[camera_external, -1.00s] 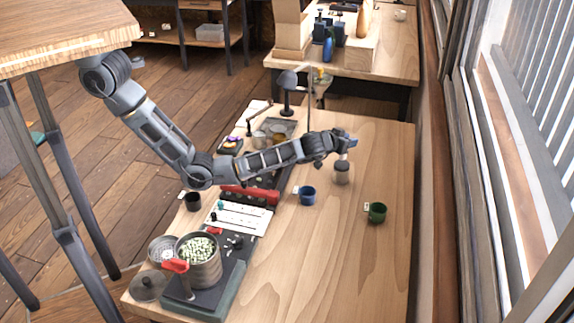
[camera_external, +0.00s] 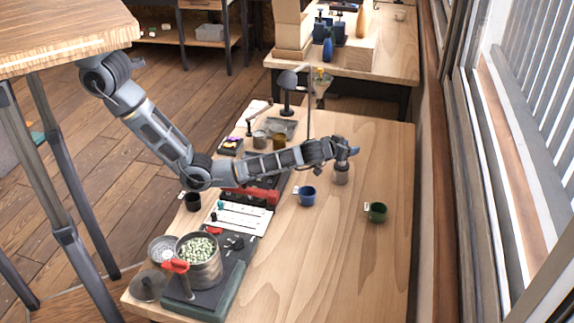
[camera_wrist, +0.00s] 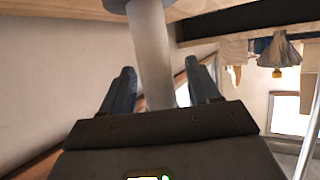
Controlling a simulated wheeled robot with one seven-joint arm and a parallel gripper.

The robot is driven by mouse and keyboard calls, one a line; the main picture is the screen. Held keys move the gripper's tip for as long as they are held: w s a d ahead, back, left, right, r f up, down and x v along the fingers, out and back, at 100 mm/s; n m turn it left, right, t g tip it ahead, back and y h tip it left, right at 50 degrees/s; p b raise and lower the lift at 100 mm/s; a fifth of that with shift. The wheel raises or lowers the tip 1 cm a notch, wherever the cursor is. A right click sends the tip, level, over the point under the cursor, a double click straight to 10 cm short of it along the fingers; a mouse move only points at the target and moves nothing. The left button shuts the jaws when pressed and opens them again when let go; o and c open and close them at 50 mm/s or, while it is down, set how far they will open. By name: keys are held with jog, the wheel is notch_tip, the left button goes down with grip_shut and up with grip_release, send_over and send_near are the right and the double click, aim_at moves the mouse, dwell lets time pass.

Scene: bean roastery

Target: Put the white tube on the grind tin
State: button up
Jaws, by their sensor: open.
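The white tube (camera_wrist: 152,55) shows in the wrist view, running between the two fingers of my gripper (camera_wrist: 162,88). The fingers are open, with a visible gap on the right side of the tube. The tube's far end meets a dark grey round rim at the top edge of the wrist view, which looks like the grind tin's. In the external view the grey grind tin (camera_external: 341,175) stands upright on the bench, directly below my gripper (camera_external: 348,151). The tube is mostly hidden by the gripper there, and how its end seats on the tin is not clear.
A blue cup (camera_external: 307,197) stands left of the tin and a green cup (camera_external: 377,213) to its right, nearer the camera. A white tray (camera_external: 240,218) and a pot of green beans (camera_external: 198,262) occupy the bench's left side. The bench's right front is clear.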

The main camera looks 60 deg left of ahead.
jog(key=shift+r+p, duration=0.25)
jog(key=shift+p, duration=0.05)
jog(key=v, duration=1.2)
jog(key=shift+b, duration=0.3)
jog(key=shift+a+f, duration=0.15)
jog(key=shift+f, duration=0.05)
